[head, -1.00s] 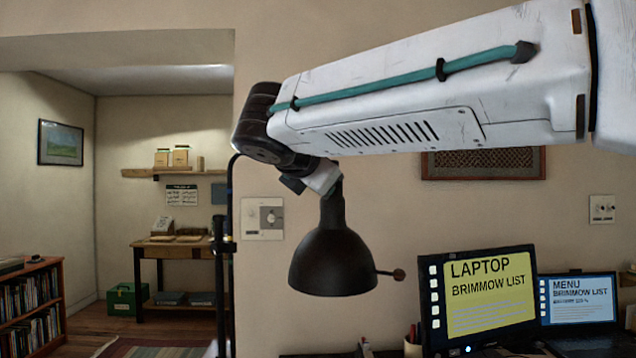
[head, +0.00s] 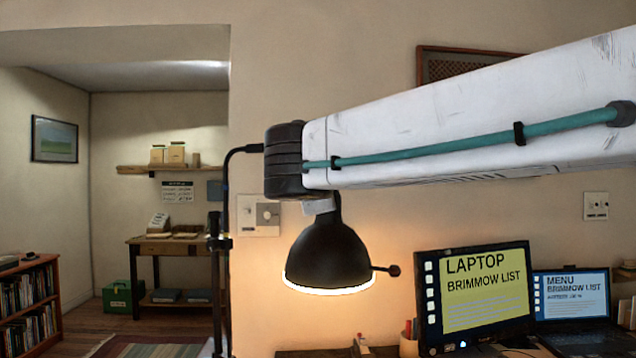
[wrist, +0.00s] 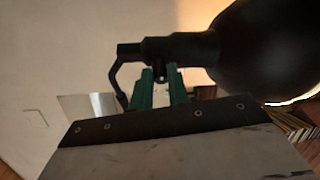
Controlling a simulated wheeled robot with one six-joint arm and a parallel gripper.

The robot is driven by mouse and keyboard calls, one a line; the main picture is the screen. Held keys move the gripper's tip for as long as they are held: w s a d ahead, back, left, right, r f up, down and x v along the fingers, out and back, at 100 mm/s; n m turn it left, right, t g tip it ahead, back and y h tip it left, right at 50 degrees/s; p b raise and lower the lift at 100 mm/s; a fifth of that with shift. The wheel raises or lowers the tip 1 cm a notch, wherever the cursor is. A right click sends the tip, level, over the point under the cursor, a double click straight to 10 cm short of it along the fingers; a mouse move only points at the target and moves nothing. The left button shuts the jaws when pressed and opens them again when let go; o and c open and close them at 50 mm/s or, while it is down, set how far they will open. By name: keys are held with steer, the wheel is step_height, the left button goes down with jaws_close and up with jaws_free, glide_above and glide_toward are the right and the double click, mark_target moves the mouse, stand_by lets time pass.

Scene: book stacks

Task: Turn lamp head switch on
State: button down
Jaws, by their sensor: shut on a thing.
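The desk lamp's black dome-shaped head (head: 328,252) hangs below the end of my arm in the head view, and its lower rim glows. A short stem with a dark knob (head: 393,271) sticks out from its right side. In the wrist view the lamp head (wrist: 270,50) fills the upper right, with its dark neck running left. My gripper's green fingers (wrist: 160,88) are shut at the underside of that neck, on a small dark piece that appears to be the lamp head switch (wrist: 160,76). The fingers mostly cover it. In the head view my arm and the lamp hide the fingertips.
The lamp's thin black pole (head: 219,270) stands left of the head. A monitor (head: 474,297) and a laptop (head: 571,298) stand to the right. A pen cup (head: 409,341) is below the lamp. A wall switch plate (head: 258,215) is behind it.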

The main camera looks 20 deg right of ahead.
steer(key=shift+r+m, duration=0.1)
steer(key=shift+m, duration=0.2)
steer(key=c, duration=1.3)
jaws_free()
steer(key=shift+c, duration=0.2)
steer(key=f+v, duration=0.1)
steer(key=v, duration=0.6)
steer(key=shift+s+a+r, duration=0.2)
steer(key=shift+s+r, duration=0.15)
steer(key=shift+r, duration=0.1)
